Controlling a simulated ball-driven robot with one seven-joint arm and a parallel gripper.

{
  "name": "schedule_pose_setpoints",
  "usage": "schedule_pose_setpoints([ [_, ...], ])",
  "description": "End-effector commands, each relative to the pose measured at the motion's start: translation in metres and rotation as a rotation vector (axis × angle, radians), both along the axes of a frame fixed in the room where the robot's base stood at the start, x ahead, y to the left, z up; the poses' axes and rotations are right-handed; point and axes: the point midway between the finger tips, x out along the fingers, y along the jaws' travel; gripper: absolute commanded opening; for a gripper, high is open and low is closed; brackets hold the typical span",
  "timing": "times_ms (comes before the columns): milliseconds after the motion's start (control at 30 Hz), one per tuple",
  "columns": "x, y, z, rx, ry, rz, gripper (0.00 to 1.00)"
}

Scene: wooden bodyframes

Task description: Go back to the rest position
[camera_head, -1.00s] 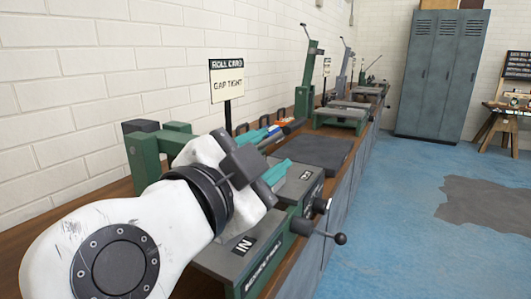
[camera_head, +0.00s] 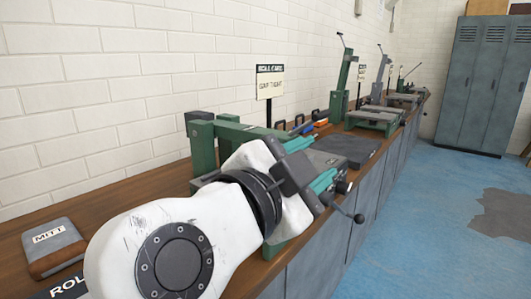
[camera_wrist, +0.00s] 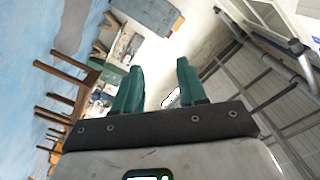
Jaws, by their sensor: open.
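My gripper (camera_head: 312,164) is in the head view, with its two teal fingers spread apart and nothing between them. It is held in front of the green bench machine (camera_head: 203,148), and my white forearm and wrist hide much of that machine. I cannot tell whether the gripper touches it. In the wrist view my gripper (camera_wrist: 160,68) also shows open and empty, with a tilted view of the room beyond the fingers.
The wooden bench (camera_head: 135,190) runs along the white brick wall. A mitt box (camera_head: 55,247) lies at left. A sign (camera_head: 270,82), a dark mat (camera_head: 345,148) and more machines (camera_head: 372,118) stand farther along. Blue floor (camera_head: 420,220) is open at right, before grey lockers (camera_head: 485,85).

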Motion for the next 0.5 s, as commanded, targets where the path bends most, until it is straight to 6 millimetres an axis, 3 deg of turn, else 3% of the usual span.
schedule_pose_setpoints([
  [67,0.0,0.0,0.0,0.0,0.0,0.0,0.41],
  [233,0.007,-0.011,-0.022,-0.025,0.064,0.008,0.41],
  [500,0.018,-0.035,-0.071,-0.078,0.213,0.032,0.41],
])
